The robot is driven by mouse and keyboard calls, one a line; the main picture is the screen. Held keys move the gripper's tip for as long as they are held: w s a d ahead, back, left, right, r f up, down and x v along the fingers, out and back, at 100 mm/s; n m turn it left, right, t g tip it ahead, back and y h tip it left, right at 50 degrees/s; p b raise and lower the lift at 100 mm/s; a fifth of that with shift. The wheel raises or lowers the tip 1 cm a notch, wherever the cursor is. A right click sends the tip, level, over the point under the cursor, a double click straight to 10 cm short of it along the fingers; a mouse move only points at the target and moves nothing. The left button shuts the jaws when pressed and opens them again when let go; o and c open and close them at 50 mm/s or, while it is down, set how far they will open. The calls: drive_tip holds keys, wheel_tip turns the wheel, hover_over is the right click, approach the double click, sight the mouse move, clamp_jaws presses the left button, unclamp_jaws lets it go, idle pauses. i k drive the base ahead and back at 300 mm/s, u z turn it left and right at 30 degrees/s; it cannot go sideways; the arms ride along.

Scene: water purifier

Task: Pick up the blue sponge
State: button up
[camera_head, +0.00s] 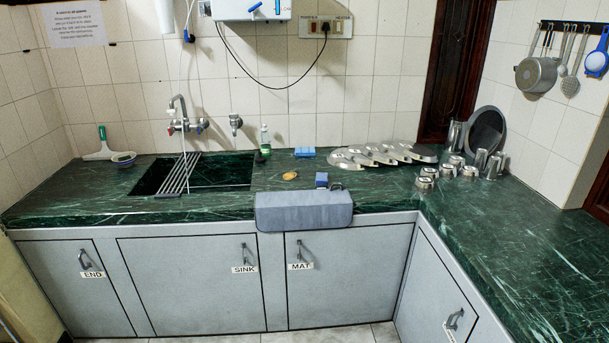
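A light blue block (304,152), which looks like the blue sponge, lies on the green counter near the back wall, right of the sink. A smaller, darker blue block (321,179) shows nearer the front; I cannot tell what it is. I cannot make out my gripper's fingers.
The sink (219,172) with a metal rack (180,174) is at left. Metal plates (375,155) and cups (448,170) stand right. The right counter (520,240) is clear.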

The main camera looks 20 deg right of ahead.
sight(322, 178)
drive_tip(key=u, duration=0.4)
drive_tip(key=i, duration=0.9)
drive_tip(key=u, duration=0.2)
